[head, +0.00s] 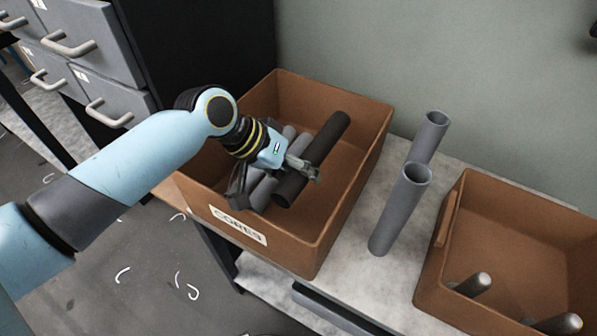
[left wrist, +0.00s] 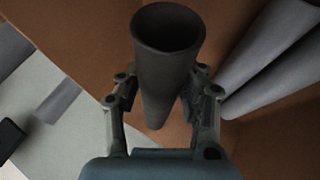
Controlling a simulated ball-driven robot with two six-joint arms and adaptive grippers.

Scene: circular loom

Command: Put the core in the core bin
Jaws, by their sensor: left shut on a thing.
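The core is a dark grey tube (head: 328,137) in the head view, tilted, within the outline of the brown core bin. The core bin (head: 226,211) has a label reading CORES on its front wall. My left gripper (head: 300,172) is over the bin's interior and shut on the dark core. In the left wrist view the dark core (left wrist: 168,50) stands between the two fingers, its open end toward the camera. Whether the core touches the bin floor cannot be told. My right gripper is not in view.
Lighter grey tubes (head: 262,192) lie in the core bin, left of the held core. Two grey tubes (head: 398,215) stand on the bench (head: 346,268) right of the bin. Grey drawers (head: 92,38) stand at upper left.

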